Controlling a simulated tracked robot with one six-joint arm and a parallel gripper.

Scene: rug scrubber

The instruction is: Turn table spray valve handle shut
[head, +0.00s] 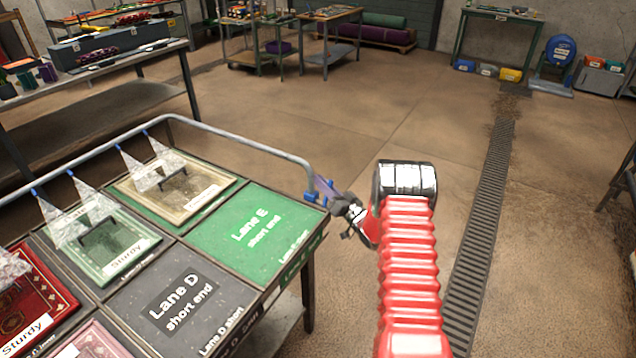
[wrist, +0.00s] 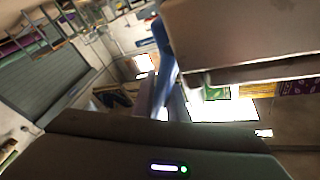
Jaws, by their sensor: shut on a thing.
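The blue spray valve handle (head: 318,191) is at the right end of the grey spray pipe (head: 240,139), by the table's far right corner. My gripper (head: 331,196) reaches it from the right and is shut on it. In the wrist view, the blue handle (wrist: 162,48) stands between the two jaws of my gripper (wrist: 172,97). The jaws hide part of the handle. White spray (head: 150,170) comes down from several blue nozzles on the pipe.
The table (head: 290,275) carries labelled rugs and a green "Lane E short end" panel (head: 245,232). A drain grate (head: 485,190) crosses the floor at right. Shelves (head: 100,75) stand at left, workbenches at the back. The middle floor is clear.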

